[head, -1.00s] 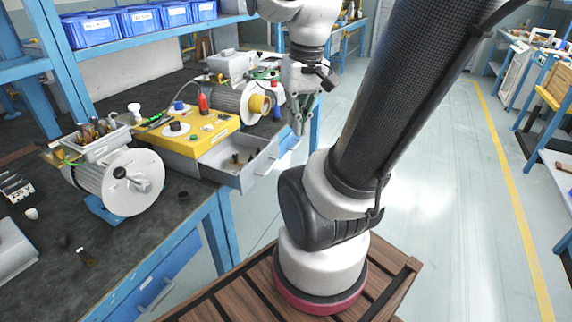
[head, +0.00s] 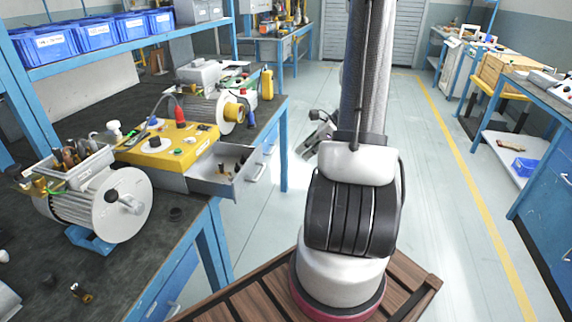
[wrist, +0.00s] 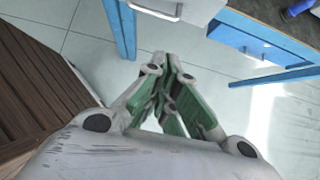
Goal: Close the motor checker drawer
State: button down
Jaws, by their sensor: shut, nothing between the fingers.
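The motor checker (head: 168,150) is a yellow-topped grey box with knobs and a red part, standing on the dark bench top. Its grey drawer (head: 226,184) is pulled out at its right side, past the bench edge, with a few small dark and brass parts inside. My gripper (wrist: 172,62) is shut and empty in the wrist view, with green-sided fingers, above the floor beside the bench.
A grey motor (head: 98,205) stands left of the checker, with a tray of tools above it. Another motor (head: 208,108) is behind the checker. A blue bench leg (head: 284,150) stands behind the drawer. The floor (head: 440,200) right of my arm is clear.

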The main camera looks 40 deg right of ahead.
aim_at(230, 169)
jog(key=w+a+r+x, duration=0.1)
jog(key=x, duration=1.2)
jog(key=shift+w+a+r, duration=0.25)
jog(key=shift+r, duration=0.1)
jog(key=w+a, duration=0.3)
jog(key=w, duration=0.1)
jog(key=w+a, duration=0.4)
jog(key=w, duration=0.1)
jog(key=w+a, duration=0.3)
jog(key=w, duration=0.1)
jog(key=shift+w+a, duration=0.25)
